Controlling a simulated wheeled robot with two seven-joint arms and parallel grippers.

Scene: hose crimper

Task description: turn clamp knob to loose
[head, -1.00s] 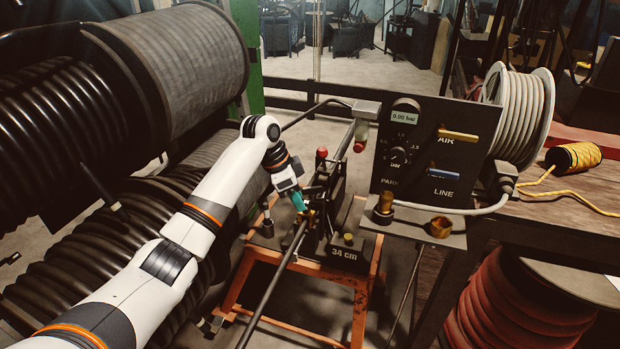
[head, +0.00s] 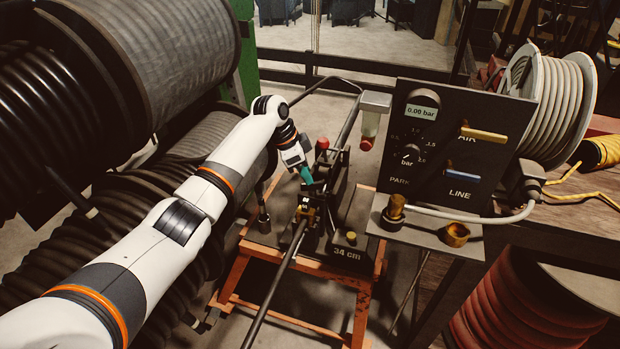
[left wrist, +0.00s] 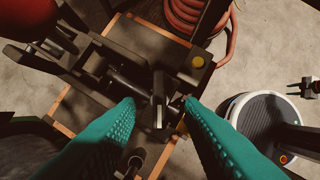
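The crimper (head: 345,252), marked 34 cm, stands on an orange frame with a dark rod running from its front. My left gripper (head: 306,174) has teal fingers and is at the crimper's clamp, above a small brass part (head: 306,205). In the left wrist view the fingers of my left gripper (left wrist: 160,103) are spread. A dark narrow bar-like piece (left wrist: 158,98), perhaps the clamp knob, lies between their tips with gaps on both sides. I cannot tell its setting or whether the fingers are level with it.
A red ball-ended lever (head: 322,143) rises close behind my left gripper. A black panel (head: 440,150) with a gauge and two handles stands right of the crimper. Large hose reels (head: 170,60) crowd the left. A yellow knob (head: 351,236) sits on the crimper's front.

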